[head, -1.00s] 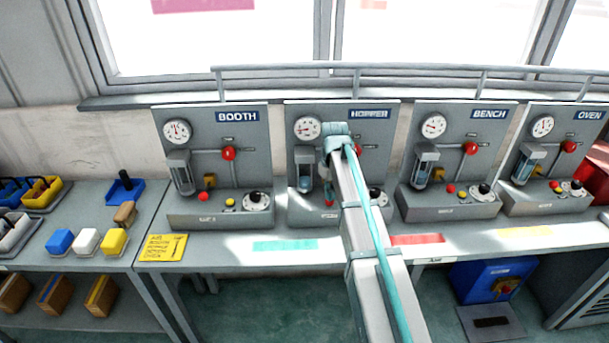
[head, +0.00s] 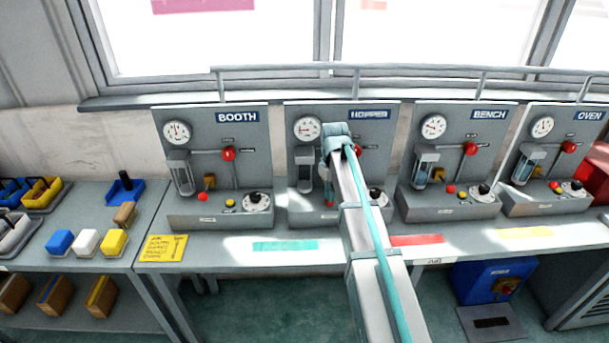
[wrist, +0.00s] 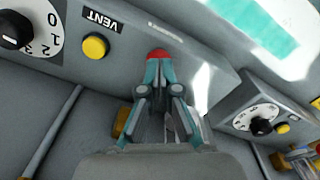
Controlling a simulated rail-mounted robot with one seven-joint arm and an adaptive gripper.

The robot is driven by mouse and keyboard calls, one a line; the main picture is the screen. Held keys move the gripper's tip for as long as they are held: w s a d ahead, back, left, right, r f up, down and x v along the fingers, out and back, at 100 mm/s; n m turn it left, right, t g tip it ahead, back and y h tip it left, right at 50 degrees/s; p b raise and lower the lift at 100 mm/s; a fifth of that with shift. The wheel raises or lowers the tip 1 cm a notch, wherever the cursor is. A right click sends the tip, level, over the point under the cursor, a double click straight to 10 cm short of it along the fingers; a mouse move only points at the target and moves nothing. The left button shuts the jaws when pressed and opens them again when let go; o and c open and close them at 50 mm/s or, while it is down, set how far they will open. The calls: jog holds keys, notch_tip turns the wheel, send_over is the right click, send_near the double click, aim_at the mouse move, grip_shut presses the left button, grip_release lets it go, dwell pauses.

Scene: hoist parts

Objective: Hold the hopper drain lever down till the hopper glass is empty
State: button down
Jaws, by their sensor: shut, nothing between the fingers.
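The hopper station (head: 295,115) stands second from the left, partly hidden by my arm. Its glass (head: 304,178) is upright left of my gripper; its level is too small to tell. My gripper (head: 329,198) points down in front of the panel, fingers shut and empty. In the wrist view, its fingertips (wrist: 160,66) are at a red round button (wrist: 160,54), touching or nearly so. An orange-yellow part (wrist: 122,122), perhaps the drain lever, is beside and partly behind the fingers. The head view hides it.
A yellow VENT button (wrist: 95,46) and a dial (wrist: 35,25) sit beside the red one. A red-knobbed valve (head: 357,150) is right of my wrist. The booth station (head: 250,150) stands left and the bench station (head: 450,130) right. A rail (head: 420,68) runs behind.

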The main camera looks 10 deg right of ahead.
jog(key=shift+r, duration=0.1)
jog(key=shift+r+p, duration=2.35)
jog(key=shift+r, duration=1.1)
jog(key=shift+s, duration=0.1)
jog(key=s+r+p, duration=0.3)
jog(key=s, duration=0.6)
jog(key=shift+s+a+p, duration=0.35)
jog(key=shift+s+p, duration=0.05)
